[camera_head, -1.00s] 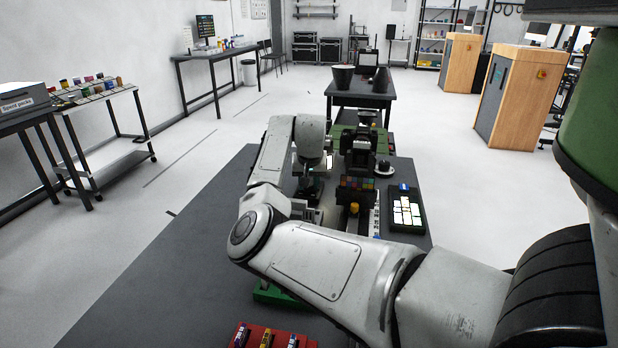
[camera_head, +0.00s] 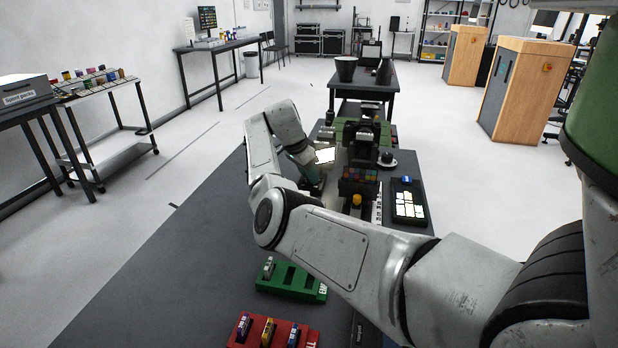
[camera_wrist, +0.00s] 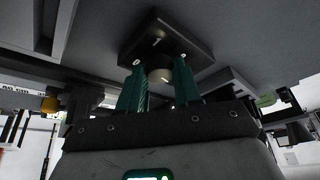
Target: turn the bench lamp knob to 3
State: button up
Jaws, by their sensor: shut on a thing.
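In the wrist view a dark square plate (camera_wrist: 140,25) carries the white marks 0, 1 and 2. A round grey knob (camera_wrist: 160,75) stands out from its middle. My gripper (camera_wrist: 159,69) has its two teal fingers on either side of the knob and is shut on it. The knob's pointer cannot be made out, so its setting is unclear.
A green tray (camera_head: 310,291) and a red tray (camera_head: 255,340) lie nearer. The near-left bench top is bare.

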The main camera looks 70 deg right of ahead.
jog(key=m+b, duration=0.1)
jog(key=m+g+y+b, duration=0.1)
jog(key=m+b, duration=0.1)
jog(key=shift+d+f+m, duration=0.2)
jog(key=shift+m, duration=0.1)
jog(key=shift+w+r+m+g+y+b, duration=0.15)
jog(key=shift+m+g+y+b, duration=0.3)
jog(key=shift+m+b, duration=0.85)
jog(key=o, duration=1)
jog(key=shift+o, duration=0.2)
jog(key=shift+r, duration=0.1)
jog(key=v, duration=0.7)
jog(key=shift+r+p, duration=0.2)
jog(key=shift+p, duration=0.2)
